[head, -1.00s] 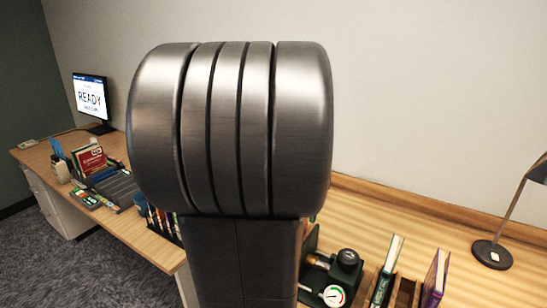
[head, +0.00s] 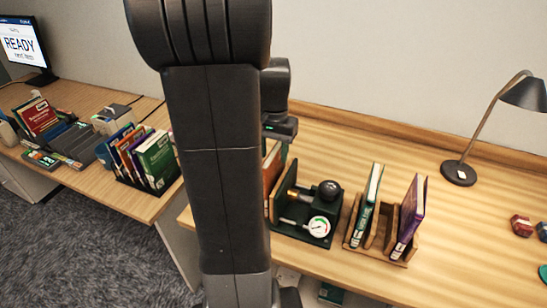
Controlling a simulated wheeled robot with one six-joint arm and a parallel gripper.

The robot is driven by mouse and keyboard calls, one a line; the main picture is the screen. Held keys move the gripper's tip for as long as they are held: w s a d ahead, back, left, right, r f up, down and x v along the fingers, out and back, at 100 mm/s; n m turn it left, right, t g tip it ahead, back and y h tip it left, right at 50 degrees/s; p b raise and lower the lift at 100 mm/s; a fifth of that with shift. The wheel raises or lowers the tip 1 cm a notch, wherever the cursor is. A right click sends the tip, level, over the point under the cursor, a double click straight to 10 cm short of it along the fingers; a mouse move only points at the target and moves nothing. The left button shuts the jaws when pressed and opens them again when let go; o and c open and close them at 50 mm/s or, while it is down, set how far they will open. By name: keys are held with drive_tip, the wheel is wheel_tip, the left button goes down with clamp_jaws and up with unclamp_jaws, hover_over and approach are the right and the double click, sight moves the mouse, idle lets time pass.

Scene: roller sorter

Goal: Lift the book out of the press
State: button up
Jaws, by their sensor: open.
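The press (head: 318,232) stands on the near part of the right desk, with a dark green base, a black knob and a round white gauge. At its left side stands an upright book with an orange-brown face (head: 272,172), partly hidden by my arm. My gripper (head: 281,129) shows only in part, as a dark block with a small green light, above and just behind the book. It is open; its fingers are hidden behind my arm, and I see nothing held.
Right of the press, a wooden rack (head: 374,238) holds a green book (head: 366,205) and a purple book (head: 409,215). A lamp (head: 459,172) stands at the back right. Several books (head: 145,155) stand on the left desk. The desk between rack and lamp is clear.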

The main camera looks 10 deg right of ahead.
sight(273, 179)
drive_tip(key=shift+f, duration=1.55)
clamp_jaws()
drive_tip(key=shift+s+d+r, duration=0.15)
drive_tip(key=shift+d+r, duration=0.05)
drive_tip(key=shift+d, duration=0.05)
